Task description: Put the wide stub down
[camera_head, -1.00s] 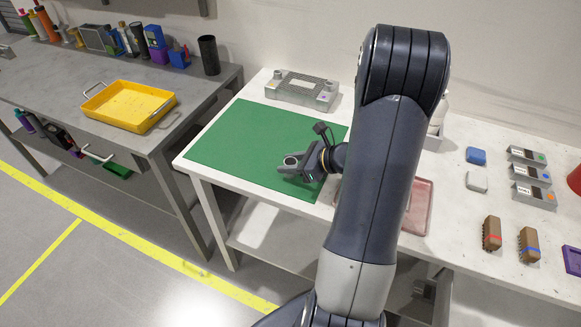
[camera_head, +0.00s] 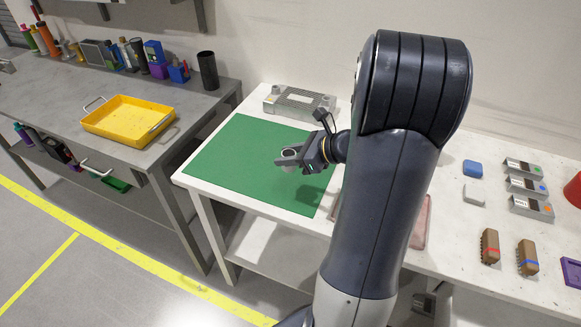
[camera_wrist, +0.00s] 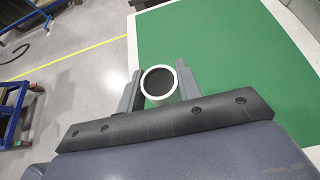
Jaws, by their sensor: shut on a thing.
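The wide stub is a short pale tube with a white rim and a dark hollow (camera_wrist: 176,83); the wrist view looks down into it. My gripper (camera_wrist: 158,75) is shut on it, one grey finger on each side. In the head view my gripper (camera_head: 288,157) is over the green mat (camera_head: 232,160), near the middle of its right part. Only a little of the stub shows there below the fingers. It appears held above the mat; the exact gap cannot be told.
A grey slotted fixture (camera_head: 300,103) stands behind the mat. A yellow tray (camera_head: 115,125) is on the grey bench at left. A reddish tray (camera_head: 421,222) is partly hidden by my arm. Blocks and labelled holders (camera_head: 525,186) lie at right. Much of the mat is bare.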

